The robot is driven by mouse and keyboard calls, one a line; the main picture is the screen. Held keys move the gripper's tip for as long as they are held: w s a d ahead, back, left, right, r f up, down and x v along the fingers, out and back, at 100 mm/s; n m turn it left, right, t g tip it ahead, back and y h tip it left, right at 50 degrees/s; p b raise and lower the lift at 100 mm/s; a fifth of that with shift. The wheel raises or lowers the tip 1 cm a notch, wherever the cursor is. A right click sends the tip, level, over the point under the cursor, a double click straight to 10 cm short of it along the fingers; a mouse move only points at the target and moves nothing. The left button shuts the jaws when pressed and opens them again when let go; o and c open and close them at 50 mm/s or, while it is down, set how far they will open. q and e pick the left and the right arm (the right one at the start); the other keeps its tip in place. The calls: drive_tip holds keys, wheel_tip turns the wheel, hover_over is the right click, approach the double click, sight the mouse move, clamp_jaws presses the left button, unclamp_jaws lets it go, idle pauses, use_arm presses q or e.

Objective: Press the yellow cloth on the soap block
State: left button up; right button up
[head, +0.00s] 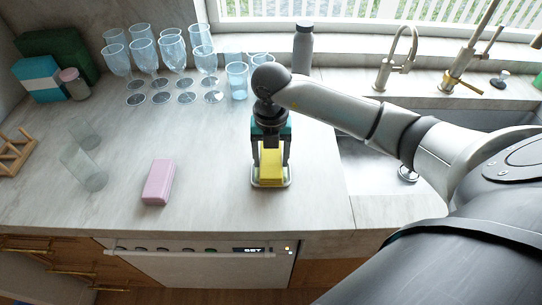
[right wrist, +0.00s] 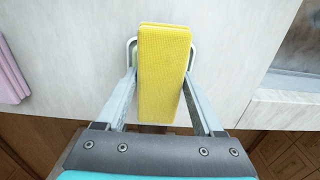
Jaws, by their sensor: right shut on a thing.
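The yellow cloth (right wrist: 163,70) is a folded, thick rectangular pad. My right gripper (head: 270,165) is shut on it, one finger on each side, and points down at the counter. The yellow cloth also shows in the head view (head: 271,167), over a small pale-rimmed dish (head: 270,186). The dish's rim shows around the cloth in the right wrist view (right wrist: 131,45). Whatever lies in the dish under the cloth is hidden, and I see no clear soap block there. I cannot tell whether the cloth touches anything below. My left gripper is not in view.
A pink block-like pad (head: 158,182) lies left of the dish. Two clear glasses (head: 84,168) are farther left, beside a wooden rack (head: 14,150). Several stemmed glasses (head: 172,50) and a grey bottle (head: 303,45) stand behind. The sink (head: 375,165) is at right.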

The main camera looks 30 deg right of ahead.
sight(270, 157)
drive_tip(key=shift+f+b, duration=0.4)
drive_tip(key=shift+f, duration=0.2)
idle(1.3)
wheel_tip(270, 157, up, 7)
drive_tip(key=p, duration=0.6)
drive_tip(key=shift+r, duration=0.1)
drive_tip(key=shift+a, duration=0.1)
idle(0.8)
